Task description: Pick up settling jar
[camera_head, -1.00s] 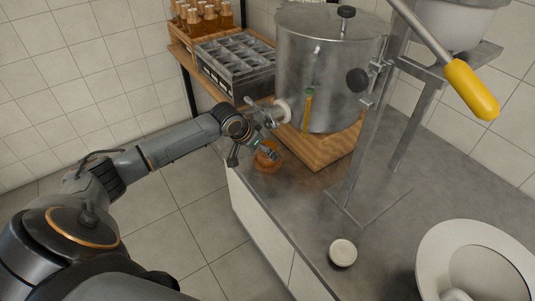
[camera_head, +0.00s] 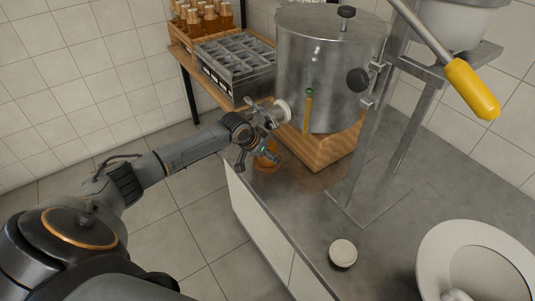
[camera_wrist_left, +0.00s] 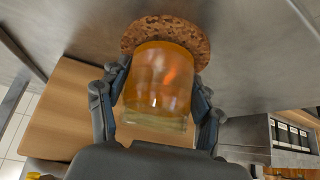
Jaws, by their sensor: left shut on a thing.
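The settling jar is a clear glass jar of amber honey (camera_wrist_left: 160,80); it fills the middle of the left wrist view. A round cork mat (camera_wrist_left: 190,33) shows beyond the jar's far end in that view; I cannot tell whether the two touch. My left gripper (camera_wrist_left: 160,92) is shut on the jar, with one finger on each side. In the head view the left gripper (camera_head: 268,152) is at the counter's left edge below the tank's spout, and the jar (camera_head: 272,146) is mostly hidden behind it. My right gripper is not in view.
A steel tank (camera_head: 325,70) with a spout stands on a wooden block (camera_head: 325,150) close beside the gripper. A grey divided crate (camera_head: 235,68) and a crate of filled bottles (camera_head: 205,18) are behind.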

